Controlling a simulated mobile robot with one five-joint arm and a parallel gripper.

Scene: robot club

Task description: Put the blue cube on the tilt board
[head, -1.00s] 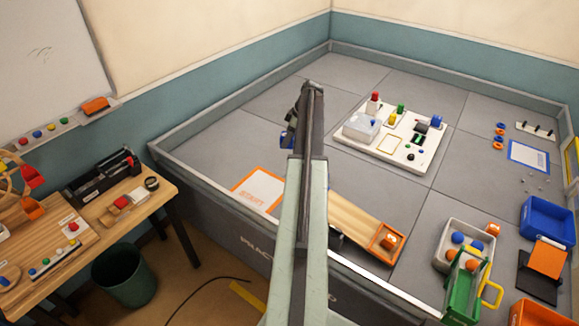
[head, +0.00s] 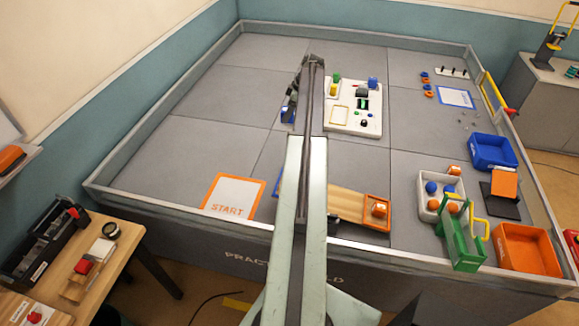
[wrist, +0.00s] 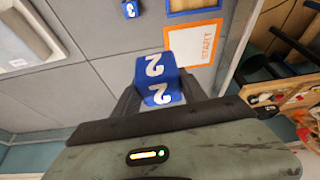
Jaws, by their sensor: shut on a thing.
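A blue cube with a white 2 on its faces (wrist: 156,70) is between my gripper's dark fingers (wrist: 158,97) in the wrist view. My gripper is shut on it above the grey field floor. In the head view my arm partly hides the gripper (head: 290,107), and a bit of blue shows there. An orange plate tilted on a black base (head: 504,184) stands at the right side of the field and looks like the tilt board, though I cannot be sure. Another blue cube, marked 3 (wrist: 130,8), lies on the floor at the wrist view's top.
A white board with small parts (head: 352,125) lies right of my arm. A wooden ramp with an orange end (head: 360,205), a grey ball tray (head: 425,207), a green holder (head: 462,245), a blue bin (head: 492,152) and an orange bin (head: 527,250) occupy the right.

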